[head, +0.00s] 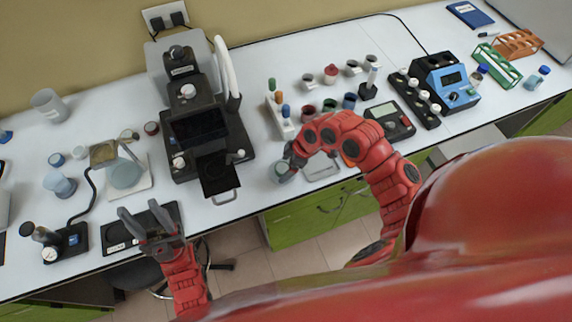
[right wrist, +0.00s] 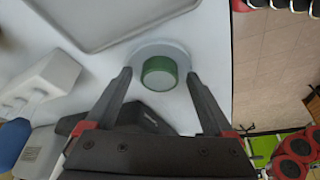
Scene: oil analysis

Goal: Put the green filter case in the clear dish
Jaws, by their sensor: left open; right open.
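The green filter case (right wrist: 160,73) is a short green cylinder with a pale top, low between the fingers in the right wrist view. The clear dish (right wrist: 170,48) is a pale round outline around it, and the case appears to sit inside the dish. My right gripper (right wrist: 160,80) is open, with one finger on each side of the case and gaps between. In the head view, my right gripper (head: 285,162) is over the dish (head: 283,172) near the table's front edge. My left gripper (head: 146,222) is open and empty near the front edge on the left.
A pale tray (head: 320,167) lies right of the dish. A white rack with coloured tubes (head: 281,112) stands behind it. A black instrument (head: 205,125) stands left of the dish. A small scale (head: 390,119) is at right. The table edge is close in front.

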